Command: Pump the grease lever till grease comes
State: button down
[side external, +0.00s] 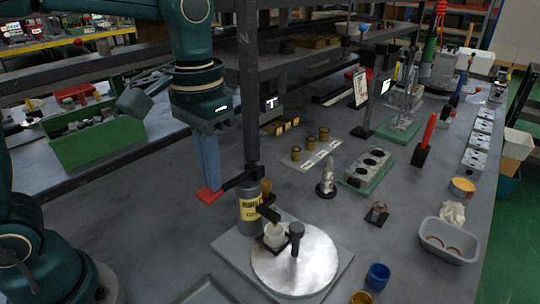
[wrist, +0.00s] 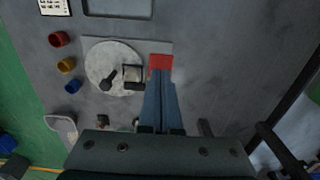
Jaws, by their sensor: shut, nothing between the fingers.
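The grease pump is a grey canister (side external: 249,212) with a yellow label on a grey base plate. Its dark lever sticks out to the left and ends in a red pad (side external: 209,195); the pad also shows in the wrist view (wrist: 160,62). My gripper (side external: 209,186) points down with its blue fingers together and empty. Its fingertips are right at the top of the red pad; I cannot tell whether they touch. In the wrist view the fingertips (wrist: 159,72) overlap the pad's lower edge. No grease is discernible.
A round metal plate (side external: 310,265) with a dark post stands right of the pump. Blue (side external: 377,276) and yellow (side external: 362,297) cups and a grey tub (side external: 449,240) lie further right. A dark shelf upright (side external: 249,90) stands close behind my gripper.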

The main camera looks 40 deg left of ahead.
jog(key=shift+r, duration=1.85)
jog(key=shift+s+r, duration=0.3)
jog(key=shift+r, duration=0.1)
notch_tip(320, 180, up, 6)
jog(key=shift+w+f, duration=0.15)
jog(key=shift+f, duration=1.55)
jog(key=shift+w+f, duration=0.1)
jog(key=shift+f, duration=1.6)
